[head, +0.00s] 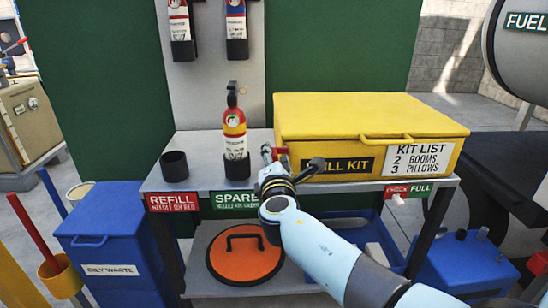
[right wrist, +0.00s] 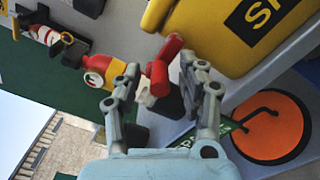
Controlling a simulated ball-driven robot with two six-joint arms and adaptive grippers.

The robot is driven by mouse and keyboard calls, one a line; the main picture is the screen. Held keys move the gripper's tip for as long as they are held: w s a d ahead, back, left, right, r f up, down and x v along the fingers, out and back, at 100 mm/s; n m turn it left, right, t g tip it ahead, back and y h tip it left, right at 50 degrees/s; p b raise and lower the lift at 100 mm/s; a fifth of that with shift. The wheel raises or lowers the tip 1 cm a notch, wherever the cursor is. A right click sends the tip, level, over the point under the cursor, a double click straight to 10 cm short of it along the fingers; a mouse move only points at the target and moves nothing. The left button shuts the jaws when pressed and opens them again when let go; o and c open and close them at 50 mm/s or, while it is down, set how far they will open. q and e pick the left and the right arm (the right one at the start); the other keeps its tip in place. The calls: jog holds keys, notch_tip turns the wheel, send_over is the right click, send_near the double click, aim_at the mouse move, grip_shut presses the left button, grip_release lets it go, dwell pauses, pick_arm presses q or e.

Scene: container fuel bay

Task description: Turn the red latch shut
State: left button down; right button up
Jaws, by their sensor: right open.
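The red latch (head: 279,153) shows as a small red piece at the left front corner of the yellow spill kit box (head: 372,112), partly hidden by my right gripper (head: 291,160). In the right wrist view the red latch (right wrist: 164,58) is a bent red handle with a pale part below it. It lies between the spread fingertips of my right gripper (right wrist: 161,72), which is open. I cannot tell whether either finger touches it. The box lid looks closed. My left gripper is not in view.
A fire extinguisher (head: 235,135) stands upright just left of the latch, with a black cup (head: 174,166) beside it on the grey shelf. Below are an orange round lid (head: 245,254) and a blue waste bin (head: 115,240). Two more extinguishers hang on the back panel.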

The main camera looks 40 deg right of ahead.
grip_shut()
